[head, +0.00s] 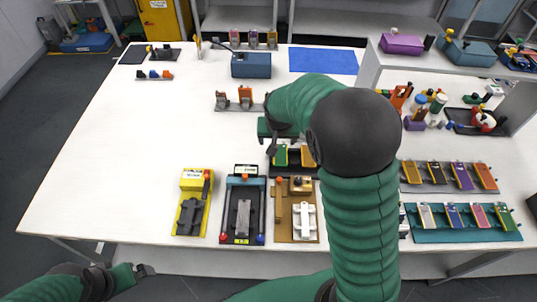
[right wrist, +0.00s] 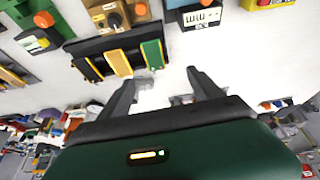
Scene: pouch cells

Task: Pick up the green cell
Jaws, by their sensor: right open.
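The green cell (head: 281,155) stands in a dark rack (head: 292,171) near the middle of the table, beside a yellow-orange cell (head: 307,156). My right forearm hides part of the rack's right side in the head view. In the right wrist view the green cell (right wrist: 152,53) is at the rack's right end, just beyond the fingertips. My right gripper (head: 271,142) is open and empty, close to the green cell and apart from it; its spread fingers show in the right wrist view (right wrist: 160,80). My left gripper (head: 146,270) is low at the left, off the table's front edge; its jaws are unclear.
Three fixtures, yellow (head: 193,202), black-blue (head: 243,208) and brown (head: 296,212), line the front edge. Racks of coloured cells (head: 449,176) (head: 461,222) stand at the right. A blue box (head: 251,65) and blue mat (head: 323,61) are at the back. The table's left side is mostly clear.

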